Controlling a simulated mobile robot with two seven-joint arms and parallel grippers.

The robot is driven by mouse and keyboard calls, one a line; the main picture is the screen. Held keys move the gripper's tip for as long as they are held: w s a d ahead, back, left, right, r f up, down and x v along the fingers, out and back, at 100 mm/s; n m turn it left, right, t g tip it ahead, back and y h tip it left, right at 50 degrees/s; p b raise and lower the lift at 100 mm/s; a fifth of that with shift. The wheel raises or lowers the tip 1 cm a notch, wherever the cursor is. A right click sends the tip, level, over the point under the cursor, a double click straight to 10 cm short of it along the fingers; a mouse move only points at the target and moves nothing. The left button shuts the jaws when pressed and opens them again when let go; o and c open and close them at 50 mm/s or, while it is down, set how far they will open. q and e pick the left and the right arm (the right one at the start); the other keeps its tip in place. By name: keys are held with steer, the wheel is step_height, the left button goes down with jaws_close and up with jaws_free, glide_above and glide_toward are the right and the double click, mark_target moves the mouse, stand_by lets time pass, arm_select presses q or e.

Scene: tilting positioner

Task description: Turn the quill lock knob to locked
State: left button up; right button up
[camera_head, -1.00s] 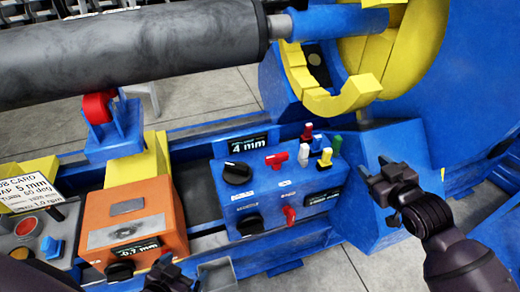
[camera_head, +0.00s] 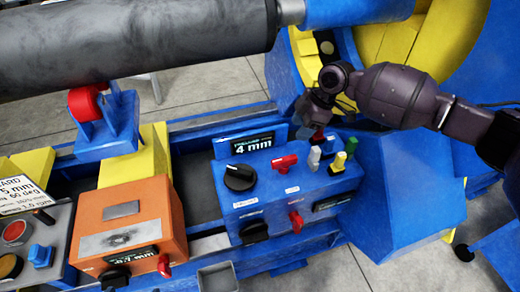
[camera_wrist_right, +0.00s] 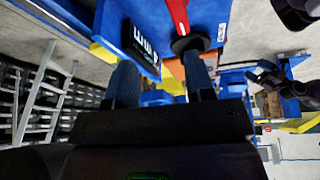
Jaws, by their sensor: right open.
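A blue control box (camera_head: 285,205) carries a black rotary knob (camera_head: 239,177), a red T-handle (camera_head: 284,162) and several coloured pegs on top. Its front has another black knob (camera_head: 254,231) and a red knob (camera_head: 296,221). The small labels are unreadable, so I cannot tell which is the quill lock knob. My right gripper (camera_head: 318,112) is over the box's far right corner, partly covering the pegs. In the right wrist view its fingers (camera_wrist_right: 160,82) are apart, with a red handle on a black base (camera_wrist_right: 180,18) beyond them. A dark shape (camera_wrist_right: 270,80) there may be my left gripper.
A large grey roller (camera_head: 130,55) spans the upper left. An orange box (camera_head: 130,222) with its own black and red knobs stands left of the blue box. A display reading 4 mm (camera_head: 259,145) rises behind the blue box. A yellow ring (camera_head: 440,45) is behind my right arm.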

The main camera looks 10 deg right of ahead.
mark_target(285, 159)
steer(key=a+f, duration=0.1)
steer(key=f, duration=0.2)
steer(key=s+a+f+n+b, duration=0.1)
steer(key=f, duration=0.2)
steer(key=s+a+f+n+g, duration=0.1)
steer(key=f, duration=0.2)
steer(key=shift+s+a, duration=0.15)
steer(key=shift+a, duration=0.2)
steer(key=shift+a+f, duration=0.15)
steer(key=shift+f, duration=0.25)
